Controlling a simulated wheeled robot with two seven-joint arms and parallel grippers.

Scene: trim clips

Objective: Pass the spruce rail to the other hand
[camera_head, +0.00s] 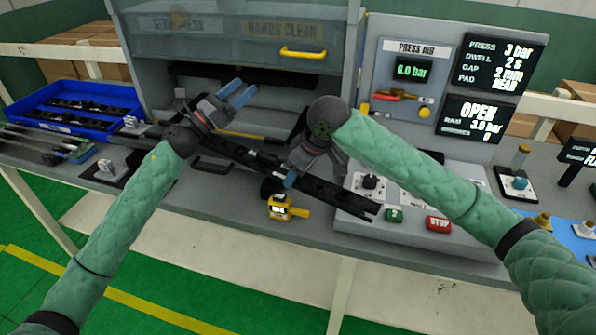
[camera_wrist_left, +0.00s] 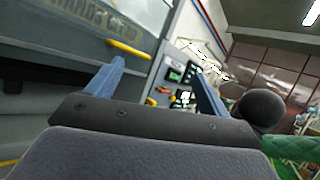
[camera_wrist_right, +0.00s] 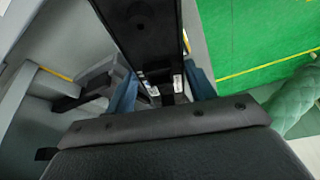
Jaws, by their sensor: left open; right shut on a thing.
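The spruce rail (camera_head: 340,197), a long, nearly black channel, slants across the front of the press, its right end lower. My right gripper (camera_head: 291,178) is shut on it right of its middle. In the right wrist view the rail (camera_wrist_right: 145,30) runs away between the blue fingers (camera_wrist_right: 163,90). My left gripper (camera_head: 238,92) is open and empty above the rail's left part, its blue fingers pointing up and right towards the press. The left wrist view shows nothing between these fingers (camera_wrist_left: 160,85). My left gripper and wrist hide part of the rail's left end.
A blue tray (camera_head: 40,120) with dark rails stands at the left. The grey press with a yellow handle (camera_head: 303,52) rises behind. A yellow device (camera_head: 280,210) lies at the bench's front. A control box with a red stop button (camera_head: 438,223) is at the right.

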